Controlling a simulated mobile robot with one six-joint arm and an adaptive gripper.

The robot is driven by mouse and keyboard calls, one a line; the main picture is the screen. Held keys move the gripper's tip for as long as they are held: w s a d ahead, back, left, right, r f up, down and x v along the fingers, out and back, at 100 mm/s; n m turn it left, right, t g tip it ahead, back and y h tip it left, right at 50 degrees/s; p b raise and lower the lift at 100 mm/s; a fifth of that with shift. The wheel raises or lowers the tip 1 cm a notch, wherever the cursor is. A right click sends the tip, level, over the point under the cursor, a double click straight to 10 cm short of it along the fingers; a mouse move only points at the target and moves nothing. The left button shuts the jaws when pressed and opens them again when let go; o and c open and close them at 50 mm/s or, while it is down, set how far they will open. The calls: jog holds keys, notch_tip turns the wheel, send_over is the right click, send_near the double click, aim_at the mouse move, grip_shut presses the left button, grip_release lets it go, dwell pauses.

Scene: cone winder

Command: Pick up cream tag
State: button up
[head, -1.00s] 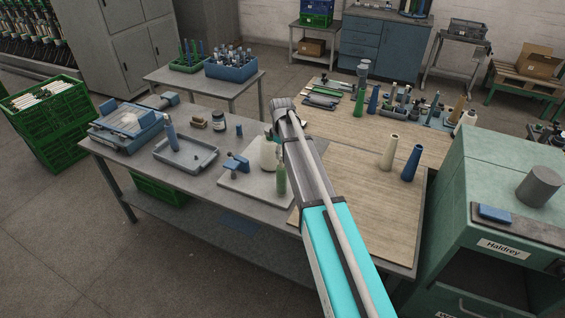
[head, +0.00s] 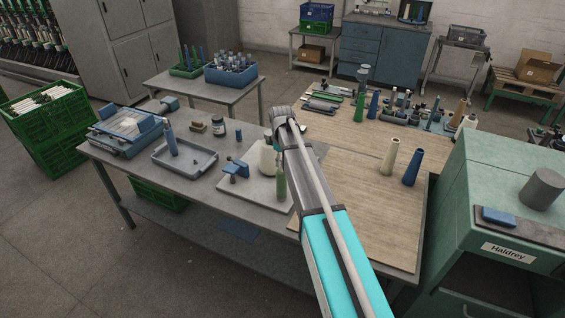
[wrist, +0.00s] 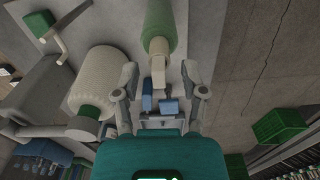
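In the wrist view a small cream piece, seemingly the cream tag (wrist: 159,73), shows at the near end of a green cone (wrist: 160,22). My gripper (wrist: 159,68) is open, with one finger on each side of the cream piece and a visible gap to both. I cannot tell how far the piece lies from the fingers in depth. In the head view the green cone (head: 281,184) stands on a pale board beside my arm, which hides my gripper and the tag.
A large cream cone (wrist: 100,80) is close to the left finger; it also shows in the head view (head: 266,160). A blue clamp (head: 235,169), a grey tray (head: 186,160) and a dark jar (head: 218,128) share the bench.

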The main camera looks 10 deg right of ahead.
jog(key=c, duration=0.6)
jog(key=shift+r, duration=0.1)
notch_tip(320, 180, up, 3)
jog(key=p, duration=0.2)
jog(key=shift+f+p, duration=0.2)
jog(key=shift+p, duration=0.2)
jog(key=s+r+p, duration=0.3)
jog(key=s, duration=0.1)
jog(key=s+a+r+p, duration=0.1)
jog(key=s+r+p, duration=0.2)
jog(key=s+p, duration=0.1)
jog(key=s+r+p, duration=0.3)
jog(key=s+r, duration=0.1)
jog(key=s, duration=0.2)
jog(key=shift+a+r, duration=0.1)
jog(key=shift+a, duration=0.25)
jog(key=shift+w+r, duration=0.1)
jog(key=shift+r, duration=0.05)
jog(key=shift+r+p, duration=1.4)
jog(key=shift+p, duration=0.25)
